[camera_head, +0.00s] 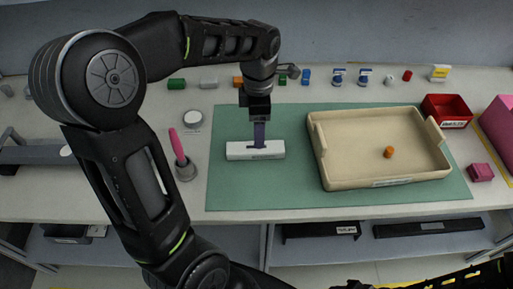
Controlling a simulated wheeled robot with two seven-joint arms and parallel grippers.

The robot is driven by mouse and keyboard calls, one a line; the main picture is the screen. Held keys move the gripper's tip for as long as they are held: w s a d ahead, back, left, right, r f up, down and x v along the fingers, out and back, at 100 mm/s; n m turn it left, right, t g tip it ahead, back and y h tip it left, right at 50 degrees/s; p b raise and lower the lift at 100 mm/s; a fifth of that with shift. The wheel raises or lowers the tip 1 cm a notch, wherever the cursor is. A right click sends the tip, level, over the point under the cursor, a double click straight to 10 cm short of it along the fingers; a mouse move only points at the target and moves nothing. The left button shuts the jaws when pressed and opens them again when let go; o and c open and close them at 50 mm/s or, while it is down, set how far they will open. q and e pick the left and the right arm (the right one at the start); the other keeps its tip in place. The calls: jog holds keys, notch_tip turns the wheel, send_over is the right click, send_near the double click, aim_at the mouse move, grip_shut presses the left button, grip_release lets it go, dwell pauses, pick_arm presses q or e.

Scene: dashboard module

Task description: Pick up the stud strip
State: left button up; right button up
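A white, bar-shaped block (240,150) with a small label on its front lies on the green mat; I take it to be the stud strip, but cannot make out any studs. My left gripper (259,145) points straight down onto the middle of this block. Its fingers, seen nearly edge-on, overlap the block's top and part of its front. I cannot tell whether they are shut on it or only beside it. Only dark parts of my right arm show along the bottom right edge, and no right fingertips can be seen.
A beige tray (318,150) holding an orange piece (388,152) stands right of the block on the green mat (300,198). A red bin (446,108) and pink box (497,130) are at the right. A cup (184,170) with a pink-handled tool stands left. Small parts line the back.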

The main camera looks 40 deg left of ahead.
aim_at(273, 149)
pick_arm(q)
jog(key=shift+f, duration=0.7)
jog(key=shift+s+a+f+p, duration=0.15)
jog(key=shift+f+p, duration=0.1)
jog(key=shift+f, duration=1.05)
jog(key=shift+s+a+f+p, duration=0.15)
jog(key=shift+f+p, duration=0.1)
jog(key=shift+f, duration=1.05)
jog(key=shift+d, duration=0.1)
grip_shut()
